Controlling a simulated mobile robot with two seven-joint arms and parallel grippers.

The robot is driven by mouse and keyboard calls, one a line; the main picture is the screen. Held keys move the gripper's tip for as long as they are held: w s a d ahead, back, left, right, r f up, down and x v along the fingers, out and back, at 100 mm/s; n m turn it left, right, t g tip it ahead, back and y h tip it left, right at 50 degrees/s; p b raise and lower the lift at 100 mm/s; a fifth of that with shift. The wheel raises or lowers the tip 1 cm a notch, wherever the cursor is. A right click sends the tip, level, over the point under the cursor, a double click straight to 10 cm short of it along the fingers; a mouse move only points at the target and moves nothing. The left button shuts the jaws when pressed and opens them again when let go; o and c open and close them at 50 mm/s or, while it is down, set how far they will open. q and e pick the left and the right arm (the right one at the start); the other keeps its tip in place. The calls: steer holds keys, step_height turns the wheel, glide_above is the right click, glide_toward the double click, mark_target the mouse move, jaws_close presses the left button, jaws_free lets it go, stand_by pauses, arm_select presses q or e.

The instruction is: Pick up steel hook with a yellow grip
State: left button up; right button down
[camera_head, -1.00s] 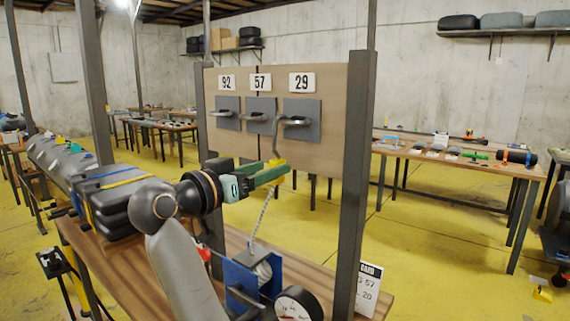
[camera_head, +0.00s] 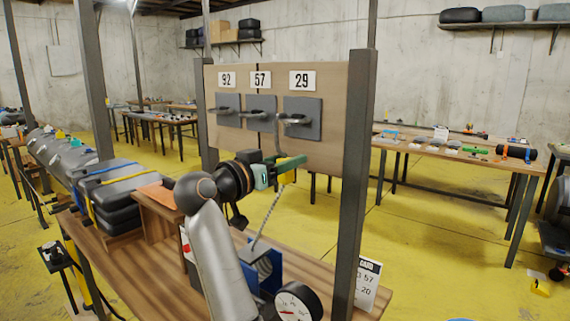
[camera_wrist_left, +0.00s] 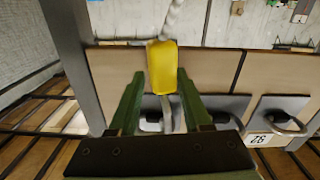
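The steel hook's yellow grip (camera_head: 288,178) is at the left gripper's fingertips, in front of the wooden board. A pale rope (camera_head: 266,215) runs from the grip down to the blue winch (camera_head: 262,268). The steel shank (camera_wrist_left: 166,112) shows on the grip's other side; whether it touches a ring is unclear. My right gripper is not in view.
The board (camera_head: 335,110) carries three grey plates with rings, labelled 92, 57 and 29. A dark post (camera_head: 355,190) stands at its right. A round gauge (camera_head: 297,302) and a wooden bench (camera_head: 135,268) lie below. Folded boats (camera_head: 118,190) are at left.

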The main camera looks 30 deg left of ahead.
arm_select(q)
jaws_close()
